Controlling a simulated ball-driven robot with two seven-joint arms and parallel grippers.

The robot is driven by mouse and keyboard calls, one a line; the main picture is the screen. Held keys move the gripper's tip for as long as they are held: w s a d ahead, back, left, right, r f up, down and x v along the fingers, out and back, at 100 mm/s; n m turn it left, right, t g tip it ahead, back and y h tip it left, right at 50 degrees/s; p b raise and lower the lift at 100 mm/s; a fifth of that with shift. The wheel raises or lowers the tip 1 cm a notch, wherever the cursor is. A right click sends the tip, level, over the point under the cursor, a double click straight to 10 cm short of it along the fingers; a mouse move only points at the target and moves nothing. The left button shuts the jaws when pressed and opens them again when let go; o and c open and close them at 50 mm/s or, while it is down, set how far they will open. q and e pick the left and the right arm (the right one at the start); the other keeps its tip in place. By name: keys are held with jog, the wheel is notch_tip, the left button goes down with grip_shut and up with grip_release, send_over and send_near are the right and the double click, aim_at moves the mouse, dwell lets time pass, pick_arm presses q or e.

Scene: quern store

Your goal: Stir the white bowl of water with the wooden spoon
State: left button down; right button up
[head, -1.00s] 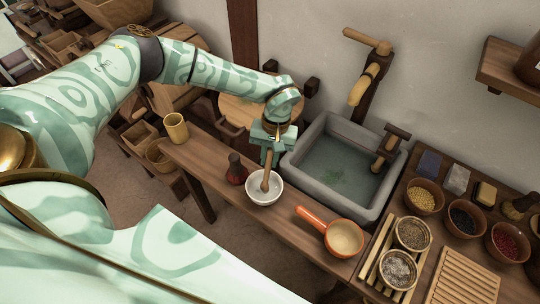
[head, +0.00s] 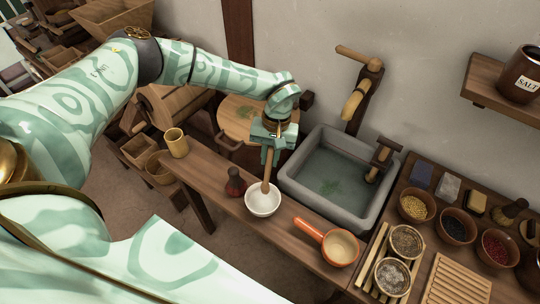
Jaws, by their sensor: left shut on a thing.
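The white bowl (head: 262,204) stands on the narrow wooden counter, left of the stone sink. My left gripper (head: 270,146) is above the bowl, shut on the wooden spoon (head: 266,172). The spoon points down, nearly upright, with its lower end inside the bowl. The bowl's inside looks pale, and I cannot make out the water surface. My right gripper is not in view.
A dark red flask (head: 236,183) stands close to the bowl's left. An orange-handled pan (head: 339,246) lies to its right. The grey sink (head: 300,188) is behind. Several small bowls crowd the right.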

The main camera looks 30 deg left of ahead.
aim_at(269, 149)
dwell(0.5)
pick_arm(q)
jog(key=p+v, duration=0.2)
jog(key=s+p+v, duration=0.1)
jog(key=p+v, duration=0.1)
jog(key=v, duration=0.1)
jog(key=shift+r, duration=0.15)
dwell(0.4)
